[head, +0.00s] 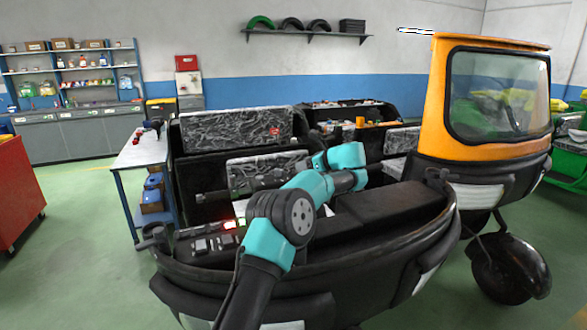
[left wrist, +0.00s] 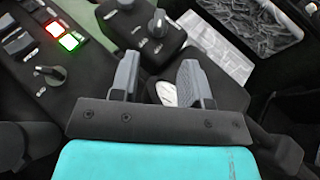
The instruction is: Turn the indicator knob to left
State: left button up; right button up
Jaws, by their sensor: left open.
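In the left wrist view a black knob (left wrist: 53,74) with a pale pointer stands on the dark dashboard panel (left wrist: 88,103), left of my gripper. Another knob (left wrist: 158,23) stands on a small control box (left wrist: 140,38) beyond the fingertips. Which one is the indicator knob I cannot tell. My left gripper (left wrist: 160,72) is open and empty, its two grey fingers apart and touching neither knob. In the head view the dashboard (head: 205,243) shows small at the vehicle's left end, too small to tell the knobs apart. My right gripper is not in view.
A red-lit switch (left wrist: 55,29) and a green-edged switch (left wrist: 70,41) sit on the panel near the left knob. The rickshaw's black seat (head: 395,203) and orange cab (head: 433,110) lie to the right. A workbench (head: 140,153) stands behind at the left.

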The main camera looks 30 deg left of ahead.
pick_arm(q)
jog(key=v, duration=0.6)
jog(key=shift+a, duration=0.1)
